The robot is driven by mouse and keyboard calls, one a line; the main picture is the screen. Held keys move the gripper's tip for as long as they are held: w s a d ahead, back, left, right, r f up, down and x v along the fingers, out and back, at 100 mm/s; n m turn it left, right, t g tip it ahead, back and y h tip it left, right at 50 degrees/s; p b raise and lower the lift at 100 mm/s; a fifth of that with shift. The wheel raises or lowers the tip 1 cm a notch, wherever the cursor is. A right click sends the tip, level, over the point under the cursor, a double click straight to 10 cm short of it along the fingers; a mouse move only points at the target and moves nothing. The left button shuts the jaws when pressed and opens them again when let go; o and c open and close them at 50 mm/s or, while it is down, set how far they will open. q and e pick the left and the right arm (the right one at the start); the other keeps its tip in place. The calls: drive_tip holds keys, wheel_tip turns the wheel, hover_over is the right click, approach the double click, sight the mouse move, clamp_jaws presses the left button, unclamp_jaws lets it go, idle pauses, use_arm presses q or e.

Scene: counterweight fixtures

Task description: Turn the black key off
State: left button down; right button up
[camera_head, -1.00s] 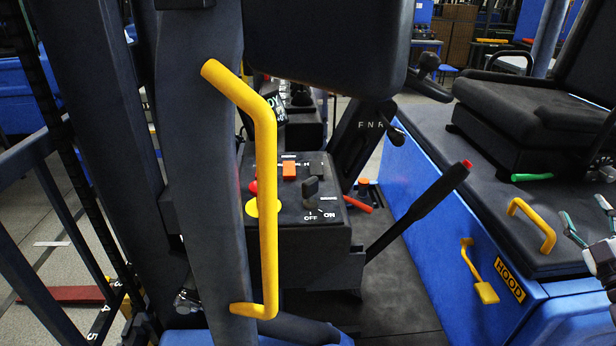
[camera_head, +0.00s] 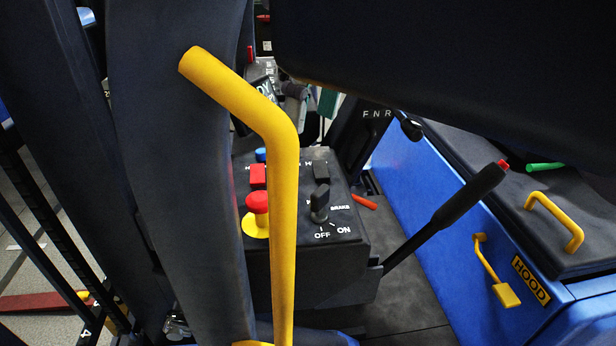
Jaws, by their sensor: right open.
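The black key (camera_head: 320,203) stands upright on the top face of a dark control box (camera_head: 305,285), just right of the yellow grab bar. The white labels OFF and ON are printed in front of it, with small tick marks above them. I cannot tell for sure which mark the key points to. Nothing touches the key. Neither of my grippers can be made out in this view.
The yellow grab bar (camera_head: 284,200) crosses in front of the box's left part. A red mushroom button (camera_head: 257,203), red switch (camera_head: 258,176) and black switch (camera_head: 320,170) sit near the key. A black lever (camera_head: 450,217) rises at right. A dark seat (camera_head: 430,60) overhangs above.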

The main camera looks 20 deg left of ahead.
sight(320, 189)
drive_tip(key=shift+t+h, duration=0.5)
drive_tip(key=shift+h, duration=0.4)
drive_tip(key=f, duration=0.8)
drive_tip(key=d+f, duration=0.1)
drive_tip(key=f, duration=0.3)
drive_tip(key=shift+s+f, duration=0.1)
drive_tip(key=shift+f, duration=0.2)
drive_tip(key=c, duration=1.2)
